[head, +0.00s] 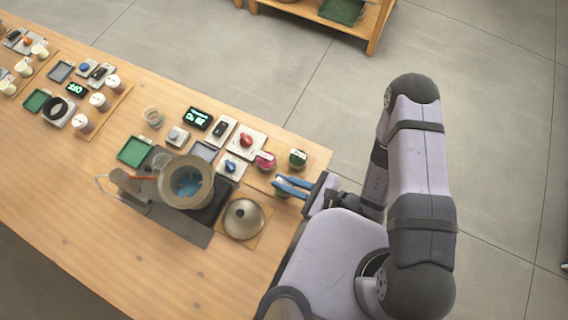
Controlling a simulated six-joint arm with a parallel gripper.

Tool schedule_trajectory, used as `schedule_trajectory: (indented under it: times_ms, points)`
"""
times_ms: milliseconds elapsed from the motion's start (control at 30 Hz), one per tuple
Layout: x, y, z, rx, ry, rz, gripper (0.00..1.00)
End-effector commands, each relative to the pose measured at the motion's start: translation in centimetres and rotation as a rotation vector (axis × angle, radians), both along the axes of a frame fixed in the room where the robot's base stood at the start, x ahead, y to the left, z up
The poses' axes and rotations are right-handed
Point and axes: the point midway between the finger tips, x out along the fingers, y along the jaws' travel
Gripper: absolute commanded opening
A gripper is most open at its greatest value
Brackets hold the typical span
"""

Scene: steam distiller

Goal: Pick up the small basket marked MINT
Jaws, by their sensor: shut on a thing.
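My gripper (279,185), with blue fingers, reaches in from the right at the table's right end. It is shut on a small basket (281,191), which is mostly hidden by the fingers. A little dark green shows on it. I cannot read any mark on it, nor tell whether it is off the board. Another small basket with dark green contents (298,158) stands just behind the gripper. A small basket with magenta contents (265,160) stands to its left. The word MINT is not legible on any of them.
A steel dome lid (244,219) stands close to the left of my gripper. The distiller pot (186,182) is farther left. A red knob (246,141), a blue knob (230,167) and small displays stand behind. The front of the wooden table (150,270) is clear.

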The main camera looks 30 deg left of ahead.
Motion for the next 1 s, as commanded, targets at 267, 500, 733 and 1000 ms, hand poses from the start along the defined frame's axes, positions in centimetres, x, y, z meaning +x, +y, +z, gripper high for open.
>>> schedule_trajectory:
  times_ms: [267, 500, 733, 1000]
  points:
    - [0.1, 0.0, 1.0, 0.001, -0.001, 0.0, 0.0]
    - [0.1, 0.0, 3.4, 0.001, -0.003, 0.0, 0.0]
    - [0.0, 0.0, 7.7, 0.001, -0.002, 0.0, 0.0]
    - [0.0, 0.0, 9.7, 0.0, 0.0, 0.0, 0.0]
